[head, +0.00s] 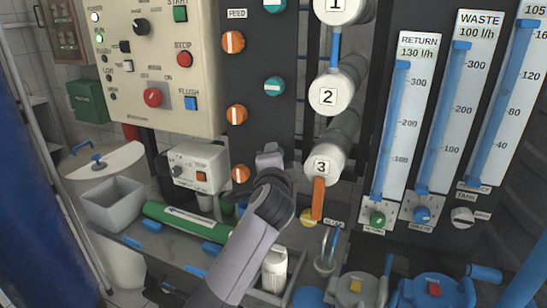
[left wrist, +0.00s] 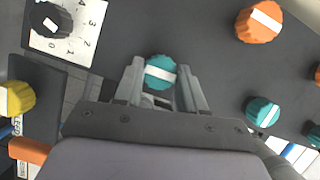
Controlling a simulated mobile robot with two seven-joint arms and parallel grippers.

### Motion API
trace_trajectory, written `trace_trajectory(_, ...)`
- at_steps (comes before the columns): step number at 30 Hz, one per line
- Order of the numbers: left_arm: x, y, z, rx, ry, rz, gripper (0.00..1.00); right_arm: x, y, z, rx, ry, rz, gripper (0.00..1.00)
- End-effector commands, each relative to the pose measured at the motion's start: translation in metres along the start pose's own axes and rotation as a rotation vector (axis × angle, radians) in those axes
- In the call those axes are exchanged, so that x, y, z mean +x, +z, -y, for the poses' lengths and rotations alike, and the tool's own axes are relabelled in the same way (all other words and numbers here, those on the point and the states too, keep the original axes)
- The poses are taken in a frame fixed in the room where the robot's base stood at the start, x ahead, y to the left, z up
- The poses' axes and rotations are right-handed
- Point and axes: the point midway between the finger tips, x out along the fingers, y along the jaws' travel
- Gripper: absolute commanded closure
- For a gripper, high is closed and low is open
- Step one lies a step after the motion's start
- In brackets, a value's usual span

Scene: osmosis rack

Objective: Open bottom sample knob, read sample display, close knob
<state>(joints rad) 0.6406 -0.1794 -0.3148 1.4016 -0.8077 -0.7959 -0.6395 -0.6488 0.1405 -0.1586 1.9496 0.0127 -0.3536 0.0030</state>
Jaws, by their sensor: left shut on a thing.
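My left gripper (head: 270,158) reaches up to the dark panel (head: 262,60), below a teal knob (head: 274,86). In the left wrist view its two fingers (left wrist: 160,68) are on either side of a teal knob (left wrist: 160,74), shut on it. That knob's white stripe is nearly level there, tilted slightly down to the right. A neighbouring teal knob's (left wrist: 263,112) stripe slants another way. In the head view the gripper hides the held knob. A white box (head: 201,166) with a black dial and an orange switch stands left of the gripper; I see no readable number on it.
Orange knobs (head: 232,42) line the panel's left side. White-capped tubes, one marked 3 (head: 322,167), an orange handle (head: 318,198) and flow gauges (head: 400,115) stand to the right. A green cylinder (head: 187,222) and a white bottle (head: 274,268) are below.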

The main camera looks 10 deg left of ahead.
Motion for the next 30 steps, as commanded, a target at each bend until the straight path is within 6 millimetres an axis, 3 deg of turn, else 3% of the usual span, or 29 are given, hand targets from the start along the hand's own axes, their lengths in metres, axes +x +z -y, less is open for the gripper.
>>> trace_trajectory(9,-0.0001,-0.0001,-0.0011,-0.006,0.003,0.000,0.91,-0.0001,0.0002,0.0002,0.000,0.000,0.000,0.57)
trace_trajectory(10,-0.0001,-0.0001,-0.0011,-0.006,0.003,0.000,0.54,-0.0001,0.0003,0.0003,0.000,0.000,0.001,0.57)
trace_trajectory(12,-0.0001,-0.0001,-0.0010,-0.006,0.003,0.000,0.35,-0.0001,0.0003,0.0003,0.000,0.000,0.001,0.57)
trace_trajectory(30,0.0015,0.0020,0.0016,-0.003,0.001,0.000,0.35,-0.0020,-0.0019,0.0007,0.001,-0.001,0.001,0.57)
